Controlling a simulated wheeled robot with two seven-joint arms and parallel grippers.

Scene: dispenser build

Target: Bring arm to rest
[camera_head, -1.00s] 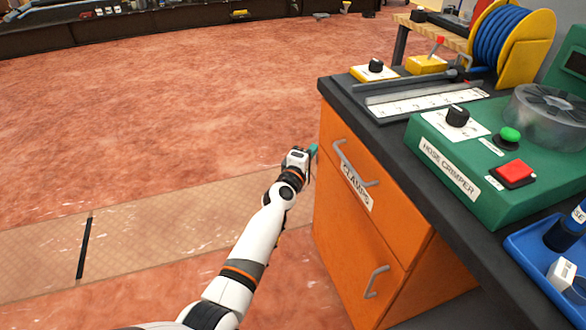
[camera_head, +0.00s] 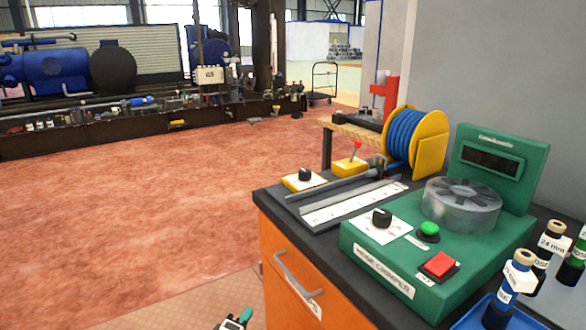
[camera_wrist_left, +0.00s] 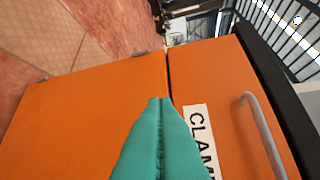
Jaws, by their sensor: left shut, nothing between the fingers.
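My left gripper (camera_head: 236,319) shows only at the bottom edge of the head view, beside the orange cabinet. In the left wrist view its teal fingers (camera_wrist_left: 158,140) are shut together with nothing between them. They point along the orange cabinet front (camera_wrist_left: 95,120), near the drawer with the "CLAMPS" label (camera_wrist_left: 199,140) and its grey handle (camera_wrist_left: 266,135). I cannot tell whether the fingers touch the front. The drawer (camera_head: 285,265) looks closed. The rest of my left arm is out of the head view. My right gripper is not in view.
The dark worktop (camera_head: 272,197) holds a green hose crimper (camera_head: 400,265), a ruler strip (camera_head: 350,205), a blue hose reel (camera_head: 405,138) and a blue tray (camera_head: 475,318) with labelled cylinders at the right. Open red floor (camera_head: 120,220) lies left of the cabinet.

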